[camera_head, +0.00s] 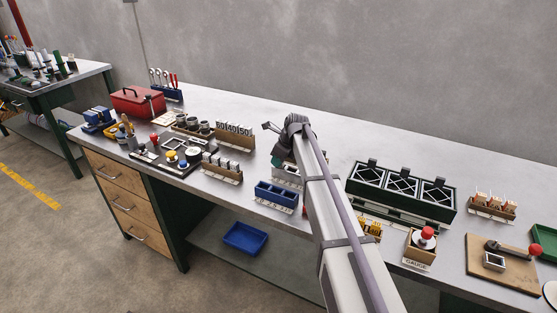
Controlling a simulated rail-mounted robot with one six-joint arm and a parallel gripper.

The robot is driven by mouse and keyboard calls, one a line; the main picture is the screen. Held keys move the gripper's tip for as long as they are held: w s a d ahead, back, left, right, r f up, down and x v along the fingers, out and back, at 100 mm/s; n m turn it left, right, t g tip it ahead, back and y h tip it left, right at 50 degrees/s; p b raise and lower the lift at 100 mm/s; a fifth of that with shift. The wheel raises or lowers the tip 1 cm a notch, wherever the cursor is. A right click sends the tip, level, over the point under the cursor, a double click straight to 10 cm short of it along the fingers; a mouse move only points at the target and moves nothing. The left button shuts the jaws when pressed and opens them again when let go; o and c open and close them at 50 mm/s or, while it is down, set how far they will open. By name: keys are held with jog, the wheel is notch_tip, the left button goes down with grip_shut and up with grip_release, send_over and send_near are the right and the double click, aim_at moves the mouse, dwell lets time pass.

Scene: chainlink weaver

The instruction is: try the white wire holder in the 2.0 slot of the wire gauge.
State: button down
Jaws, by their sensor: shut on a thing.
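I cannot pick out the white wire holder for certain. A wooden block with a row of upright pieces and large dark figures (235,138) stands just left of my gripper. I cannot tell whether it is the wire gauge, and no 2.0 mark is readable. My arm hides part of the bench below and right of the gripper.
A blue divided bin (276,196) stands at the front edge. A dark tray of small parts (166,155) and a red toolbox (138,102) are left. A large black three-bay unit (401,190) and a red-knobbed box (421,245) are right. The back strip is mostly clear.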

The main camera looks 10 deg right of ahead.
jog(key=c, duration=1.2)
grip_release()
jog(key=shift+s+f, duration=0.15)
jog(key=shift+s, duration=0.05)
jog(key=shift+o, duration=1.4)
jog(key=shift+d+r+p, duration=0.15)
jog(key=shift+r+p, duration=0.4)
jog(key=shift+p, duration=0.05)
jog(key=p+v, duration=0.9)
jog(key=v, duration=0.1)
jog(key=shift+w, duration=0.1)
